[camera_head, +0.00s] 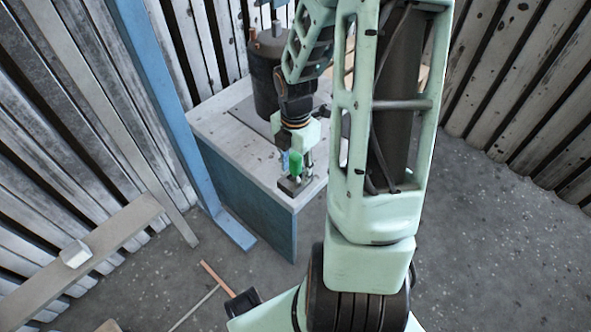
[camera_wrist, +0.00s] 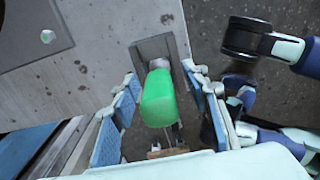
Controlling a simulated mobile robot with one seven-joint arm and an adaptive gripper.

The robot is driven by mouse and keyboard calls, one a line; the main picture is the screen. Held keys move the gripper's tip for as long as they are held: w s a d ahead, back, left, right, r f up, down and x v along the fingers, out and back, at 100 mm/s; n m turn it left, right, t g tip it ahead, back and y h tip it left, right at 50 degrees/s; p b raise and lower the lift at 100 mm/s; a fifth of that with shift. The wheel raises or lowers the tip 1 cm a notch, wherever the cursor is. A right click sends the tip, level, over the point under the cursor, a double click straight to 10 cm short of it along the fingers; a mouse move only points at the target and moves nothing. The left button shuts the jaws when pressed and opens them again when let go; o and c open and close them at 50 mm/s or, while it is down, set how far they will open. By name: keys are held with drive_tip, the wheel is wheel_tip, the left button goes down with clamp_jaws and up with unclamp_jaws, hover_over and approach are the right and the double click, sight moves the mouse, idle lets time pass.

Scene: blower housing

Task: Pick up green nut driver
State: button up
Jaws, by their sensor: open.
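The green nut driver (camera_wrist: 158,98) stands with its green handle toward the camera in the wrist view, over a dark grey rectangular holder (camera_wrist: 152,47). In the head view the green handle (camera_head: 295,163) shows near the front corner of the table, above the dark holder (camera_head: 290,186). My gripper (camera_wrist: 160,108) is open, with one blue-padded finger on each side of the handle. Gaps show between the handle and both pads, so the gripper is not closed on it. The driver's lower shaft is mostly hidden by its handle.
The holder sits on a grey-topped table (camera_head: 225,125) with blue sides. A dark cylindrical vessel (camera_head: 268,75) stands on it behind my gripper. A blue post (camera_head: 155,80) rises left of the table. A plank with a white block (camera_head: 75,254) lies lower left.

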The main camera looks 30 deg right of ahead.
drive_tip(key=shift+f, duration=0.45)
drive_tip(key=shift+r, duration=0.1)
clamp_jaws()
drive_tip(key=shift+w+r, duration=0.1)
drive_tip(key=shift+r, duration=0.05)
